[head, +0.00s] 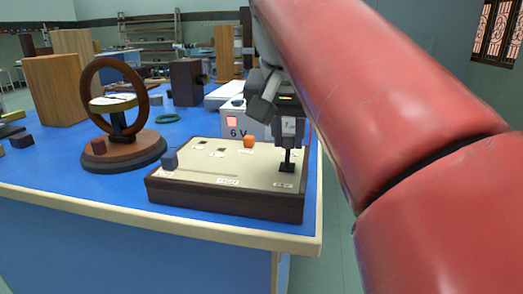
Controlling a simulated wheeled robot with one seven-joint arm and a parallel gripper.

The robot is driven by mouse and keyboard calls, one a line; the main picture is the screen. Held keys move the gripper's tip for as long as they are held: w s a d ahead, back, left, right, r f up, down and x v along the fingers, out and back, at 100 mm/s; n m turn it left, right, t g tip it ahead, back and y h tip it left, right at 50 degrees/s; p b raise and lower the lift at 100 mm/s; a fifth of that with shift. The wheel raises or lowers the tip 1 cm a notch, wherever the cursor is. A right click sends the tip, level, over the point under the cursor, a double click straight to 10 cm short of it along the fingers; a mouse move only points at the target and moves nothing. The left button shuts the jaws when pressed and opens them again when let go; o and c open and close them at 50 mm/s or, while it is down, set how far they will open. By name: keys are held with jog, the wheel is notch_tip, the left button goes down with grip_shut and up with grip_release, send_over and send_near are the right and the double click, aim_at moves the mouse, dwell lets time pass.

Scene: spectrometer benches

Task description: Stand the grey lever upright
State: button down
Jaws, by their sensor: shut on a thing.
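The grey lever (287,159) looks dark in the head view, on the right end of a low panel box (225,181) with a cream top and dark brown sides. Its lower part shows below my gripper and looks about upright; its upper part is hidden between the jaws. My gripper (288,140) comes down from above and is shut on the lever. The lever's exact tilt is hard to tell at this size.
An orange knob (249,141) and a dark blue-grey block (169,160) are on the panel box. A white unit marked 6 V (236,128) stands behind it. A wooden ring stand (123,151) is to the left. The blue bench (60,180) ends just right of the box.

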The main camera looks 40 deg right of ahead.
jog(key=shift+s+a+h, duration=0.15)
jog(key=shift+h, duration=0.15)
jog(key=c, duration=1.3)
grip_release()
jog(key=p+v, duration=0.1)
jog(key=v, duration=0.6)
jog(key=shift+s+a+r+p, duration=0.15)
jog(key=shift+s+r+p, duration=0.15)
jog(key=shift+p, duration=0.1)
